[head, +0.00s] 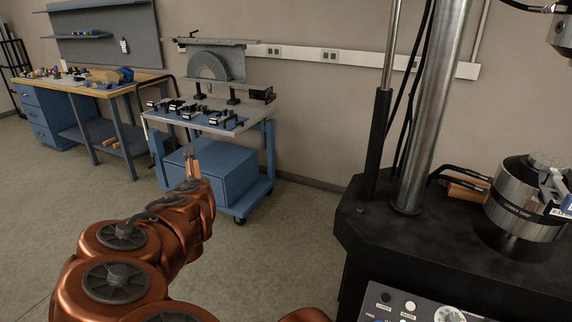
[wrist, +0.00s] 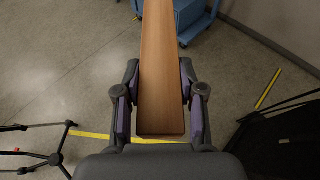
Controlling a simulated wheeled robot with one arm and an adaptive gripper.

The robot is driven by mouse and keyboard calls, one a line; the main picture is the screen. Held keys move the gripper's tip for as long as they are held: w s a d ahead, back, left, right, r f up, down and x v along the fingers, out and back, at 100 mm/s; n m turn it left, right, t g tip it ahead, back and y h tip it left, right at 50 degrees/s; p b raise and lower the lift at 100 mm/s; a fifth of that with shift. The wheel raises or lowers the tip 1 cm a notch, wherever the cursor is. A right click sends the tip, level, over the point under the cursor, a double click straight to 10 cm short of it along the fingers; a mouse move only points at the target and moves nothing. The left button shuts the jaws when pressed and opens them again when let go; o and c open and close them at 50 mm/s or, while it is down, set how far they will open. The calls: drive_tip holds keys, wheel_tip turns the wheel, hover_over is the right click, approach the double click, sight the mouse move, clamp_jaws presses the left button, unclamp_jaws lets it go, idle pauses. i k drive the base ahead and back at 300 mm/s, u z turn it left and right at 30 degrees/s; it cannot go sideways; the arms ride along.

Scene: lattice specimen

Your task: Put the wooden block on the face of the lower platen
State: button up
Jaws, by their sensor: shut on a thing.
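My gripper (wrist: 160,100) is shut on a long wooden block (wrist: 160,65), with one dark finger on each side of it. The block extends away from the palm, above the floor. In the head view my gripper (head: 194,166) is at the end of my copper-coloured arm, in front of the wheeled cart, and the block shows small there (head: 194,158). The lower platen (head: 548,160) appears as a round metal top on a thick cylinder at the far right, well apart from my gripper. Part of its face is cut off or covered by a blue and white item at the right edge.
The dark machine base (head: 440,235) carries the cylinder, a steel column (head: 435,100) and a control panel (head: 420,306). Brown pieces with a black handle (head: 465,188) lie behind the cylinder. A blue cart (head: 215,170) and a workbench (head: 85,90) stand at the left. Open floor lies between.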

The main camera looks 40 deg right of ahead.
sight(549, 159)
drive_tip(key=u, duration=0.75)
drive_tip(key=k, duration=1.7)
drive_tip(key=z, duration=1.1)
